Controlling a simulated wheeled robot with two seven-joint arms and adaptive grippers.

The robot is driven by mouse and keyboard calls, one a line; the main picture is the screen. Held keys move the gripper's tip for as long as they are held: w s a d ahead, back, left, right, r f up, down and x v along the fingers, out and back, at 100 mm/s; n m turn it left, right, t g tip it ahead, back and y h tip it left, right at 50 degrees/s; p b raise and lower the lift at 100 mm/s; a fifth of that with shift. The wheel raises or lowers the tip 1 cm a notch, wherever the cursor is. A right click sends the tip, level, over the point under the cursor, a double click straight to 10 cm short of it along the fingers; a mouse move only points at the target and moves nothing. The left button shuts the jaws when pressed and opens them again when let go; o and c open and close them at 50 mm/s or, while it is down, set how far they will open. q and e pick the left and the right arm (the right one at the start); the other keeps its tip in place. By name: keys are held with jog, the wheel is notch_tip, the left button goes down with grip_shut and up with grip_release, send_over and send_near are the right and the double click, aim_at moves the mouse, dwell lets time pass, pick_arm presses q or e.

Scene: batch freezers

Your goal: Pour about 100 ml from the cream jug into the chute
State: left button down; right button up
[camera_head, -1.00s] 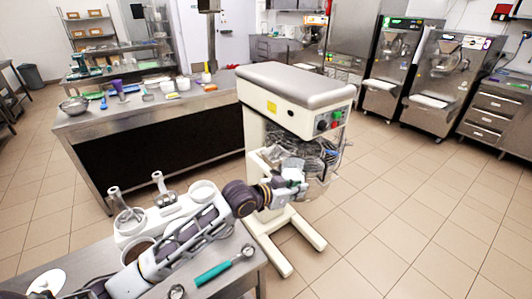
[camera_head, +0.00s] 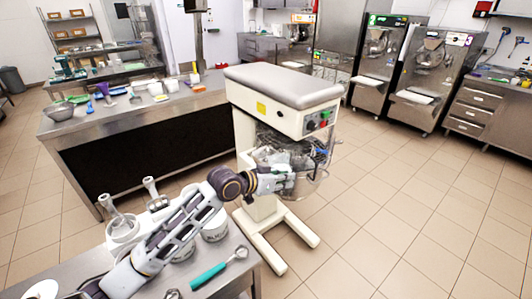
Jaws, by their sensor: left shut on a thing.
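My left arm reaches from the lower left to the cream-coloured mixer (camera_head: 281,90). My left gripper (camera_head: 288,180) is at the front of the mixer's wire bowl guard (camera_head: 318,172), shut on a pale grey thing that I take for the cream jug (camera_head: 281,162). The jug's outline blends with the guard and bowl behind it, so its tilt and any cream flow cannot be told. The chute cannot be made out clearly among the guard parts. My right gripper is not in view.
The near steel table (camera_head: 237,285) holds white pots (camera_head: 214,226), upright metal-handled tools (camera_head: 152,190) and a teal-handled tool (camera_head: 210,273). A long counter (camera_head: 130,112) with bowls and boards stands behind. Batch freezers (camera_head: 424,75) stand at the back right; tiled floor lies clear before them.

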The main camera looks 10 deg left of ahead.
aim_at(278, 168)
pick_arm(q)
jog(key=w+a+r+n+p, duration=0.1)
jog(key=r, duration=0.2)
jog(key=w+a+r+n+g+h+p, duration=0.1)
jog(key=r, duration=0.1)
jog(key=w+a+r+n+g+p, duration=0.1)
jog(key=r, duration=0.2)
jog(key=shift+w+a+r+h+p, duration=0.15)
jog(key=shift+w+r+h+p, duration=0.15)
jog(key=shift+w+r+h, duration=0.1)
jog(key=shift+w+a+r+n+g+h+p, duration=0.4)
jog(key=shift+w+a+r+n+g, duration=0.1)
jog(key=shift+r+n, duration=0.25)
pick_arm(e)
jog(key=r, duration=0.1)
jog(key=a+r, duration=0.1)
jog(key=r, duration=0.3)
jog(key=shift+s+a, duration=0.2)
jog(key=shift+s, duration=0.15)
pick_arm(q)
jog(key=shift+w, duration=0.1)
jog(key=shift+n, duration=0.25)
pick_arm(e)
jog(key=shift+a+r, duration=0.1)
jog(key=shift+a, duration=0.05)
